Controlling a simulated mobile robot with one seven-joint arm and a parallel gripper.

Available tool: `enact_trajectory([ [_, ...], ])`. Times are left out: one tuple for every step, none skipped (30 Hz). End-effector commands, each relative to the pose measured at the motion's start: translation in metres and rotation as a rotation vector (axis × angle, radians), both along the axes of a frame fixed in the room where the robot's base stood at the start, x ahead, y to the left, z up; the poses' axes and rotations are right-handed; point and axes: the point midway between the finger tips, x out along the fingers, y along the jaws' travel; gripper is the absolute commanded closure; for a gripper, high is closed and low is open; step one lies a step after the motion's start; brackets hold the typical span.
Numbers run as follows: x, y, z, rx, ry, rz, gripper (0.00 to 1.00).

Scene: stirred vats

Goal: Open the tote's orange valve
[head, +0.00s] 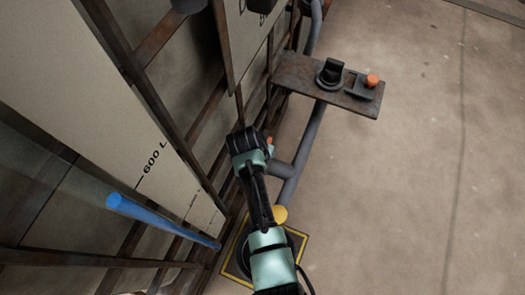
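The tote (105,110) is a caged vat with a pale panel marked 600 L, filling the left of the head view. A small orange piece (270,143), possibly the valve's handle, shows beside the cage, just right of the end of my arm. Most of it is hidden, so its position cannot be read. My gripper end (246,141) is at the tote's lower right side, close to the orange piece. Its fingers are not distinguishable. I cannot tell whether it touches the orange piece or whether it is open.
A grey pipe (300,160) runs beside the tote. A rusty shelf (300,72) carries a black knob (331,72) and an orange button (371,81). A blue rod (160,222) crosses the cage at left. A yellow round part (280,214) sits beside my arm. The floor at right is clear.

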Motion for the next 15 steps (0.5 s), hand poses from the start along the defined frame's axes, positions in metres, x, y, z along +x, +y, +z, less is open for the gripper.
enact_trajectory([
  [0.0016,-0.0006,-0.0036,-0.001,-0.001,0.001,0.44],
  [0.0020,-0.0006,-0.0043,0.000,-0.001,0.000,0.44],
  [0.0023,-0.0007,-0.0051,0.000,-0.001,0.000,0.44],
  [0.0024,-0.0008,-0.0053,0.000,0.000,0.000,0.44],
  [0.0024,-0.0008,-0.0056,0.000,0.000,0.000,0.44],
  [0.0024,-0.0008,-0.0056,0.000,0.000,0.000,0.44],
  [0.0023,-0.0008,-0.0054,0.000,0.000,0.000,0.44],
  [0.0023,-0.0006,-0.0053,0.000,0.000,0.000,0.44],
  [0.0023,-0.0006,-0.0052,0.000,0.000,0.000,0.44],
  [0.0023,-0.0006,-0.0052,0.000,0.000,0.000,0.44],
  [0.0023,-0.0006,-0.0052,0.000,0.000,0.000,0.44],
  [0.0023,-0.0006,-0.0051,0.000,0.000,0.000,0.49],
  [0.0023,-0.0006,-0.0051,0.000,0.000,0.000,0.55],
  [0.0023,-0.0006,-0.0051,0.000,0.000,0.000,0.60],
  [0.0022,-0.0007,-0.0051,0.000,0.000,0.000,0.67],
])
